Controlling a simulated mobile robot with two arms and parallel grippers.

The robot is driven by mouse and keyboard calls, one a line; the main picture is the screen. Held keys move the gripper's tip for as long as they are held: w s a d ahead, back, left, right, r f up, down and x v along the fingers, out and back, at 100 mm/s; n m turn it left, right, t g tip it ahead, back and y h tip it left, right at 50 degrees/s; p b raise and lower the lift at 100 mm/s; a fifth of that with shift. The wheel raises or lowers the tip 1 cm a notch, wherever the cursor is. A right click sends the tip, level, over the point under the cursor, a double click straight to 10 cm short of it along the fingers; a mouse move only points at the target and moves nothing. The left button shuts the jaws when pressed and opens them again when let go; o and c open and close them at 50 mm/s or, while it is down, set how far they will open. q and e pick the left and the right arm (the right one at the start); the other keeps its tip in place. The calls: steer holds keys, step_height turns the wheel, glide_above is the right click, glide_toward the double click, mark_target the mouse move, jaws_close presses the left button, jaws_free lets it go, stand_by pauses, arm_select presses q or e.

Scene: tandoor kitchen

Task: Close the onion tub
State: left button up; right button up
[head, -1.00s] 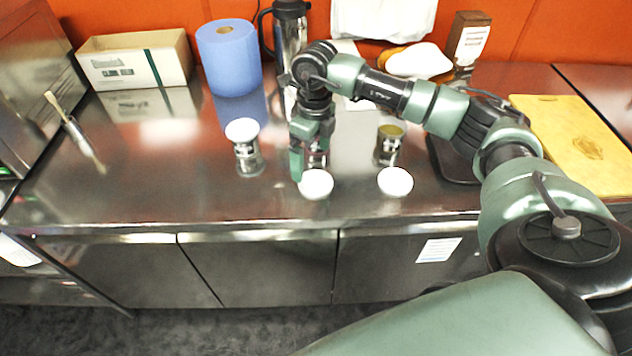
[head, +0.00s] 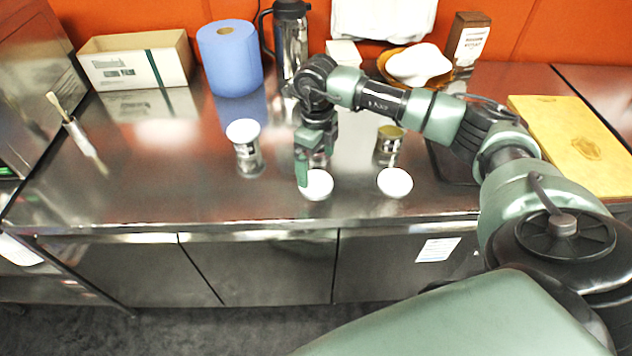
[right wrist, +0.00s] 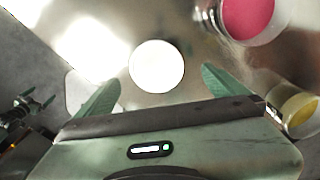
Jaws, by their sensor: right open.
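A tub with pink contents (right wrist: 248,14), which look like onion, stands open at the upper right of the right wrist view. In the head view my right gripper mostly hides it. A round white lid (head: 317,185) lies flat on the counter in front of it. The lid also shows in the right wrist view (right wrist: 157,66), between and beyond the fingertips. My right gripper (right wrist: 161,78) is open and empty, pointing down over this lid; in the head view its fingers (head: 303,178) overlap the lid's left edge. I cannot tell whether they touch it. My left gripper is not in view.
An open tub with yellowish contents (head: 391,132) stands to the right, with a second white lid (head: 395,182) before it. A white-topped tub (head: 243,130) stands left. A blue roll (head: 230,60), carton (head: 135,60) and flask (head: 291,40) stand behind. The left front counter is clear.

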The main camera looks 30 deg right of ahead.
mark_target(316, 182)
steer(key=f, duration=0.1)
steer(key=f+p, duration=0.1)
steer(key=f, duration=0.1)
steer(key=f+p, duration=0.1)
steer(key=shift+s+a+f, duration=0.15)
steer(key=shift+a+f, duration=0.1)
steer(key=shift+a, duration=0.05)
steer(key=shift+f, duration=0.3)
steer(key=shift+c, duration=0.3)
steer(key=c, duration=1.2)
steer(key=shift+r, duration=0.15)
step_height(316, 182, up, 20)
steer(key=b, duration=0.4)
